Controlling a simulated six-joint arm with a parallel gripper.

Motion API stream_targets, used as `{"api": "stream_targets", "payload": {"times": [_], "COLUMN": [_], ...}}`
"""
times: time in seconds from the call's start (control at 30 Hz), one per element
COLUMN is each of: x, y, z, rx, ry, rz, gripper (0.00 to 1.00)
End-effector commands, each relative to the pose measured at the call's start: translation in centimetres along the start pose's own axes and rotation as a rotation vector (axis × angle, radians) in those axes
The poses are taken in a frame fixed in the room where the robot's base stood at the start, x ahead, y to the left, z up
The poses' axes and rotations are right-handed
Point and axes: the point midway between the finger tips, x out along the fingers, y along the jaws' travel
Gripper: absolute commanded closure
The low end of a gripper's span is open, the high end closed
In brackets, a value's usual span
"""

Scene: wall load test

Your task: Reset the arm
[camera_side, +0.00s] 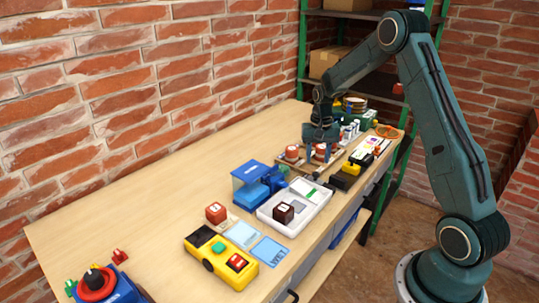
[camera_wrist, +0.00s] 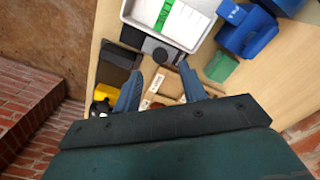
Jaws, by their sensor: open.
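My gripper (camera_side: 317,158) is low over the far half of the workbench (camera_side: 130,215), pointing down. Its fingers stand at a wooden tray (camera_side: 283,163) with red-and-white round pieces (camera_side: 292,153) on it. In the wrist view my gripper (camera_wrist: 168,82) shows two blue-grey fingers spread apart. Between them I see brown wood with small white labels (camera_wrist: 157,100), and nothing is clearly gripped. Whether the fingers touch the tray or its pieces I cannot tell. My arm reaches in from the right, bent at a high elbow.
A black-and-yellow item (camera_side: 346,176) lies right of my gripper.

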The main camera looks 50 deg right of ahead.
Motion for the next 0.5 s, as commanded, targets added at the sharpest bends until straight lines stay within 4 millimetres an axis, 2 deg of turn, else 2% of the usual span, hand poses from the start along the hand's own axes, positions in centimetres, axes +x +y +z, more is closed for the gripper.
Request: {"api": "stream_targets", "payload": {"times": [0.2,0.5], "x": [-0.93,-0.99], "y": [0.0,0.0], "z": [0.0,0.01], "rx": [0.0,0.0], "ry": [0.001,0.0], "rz": [0.0,0.0], "gripper": [0.58,0.58]}}
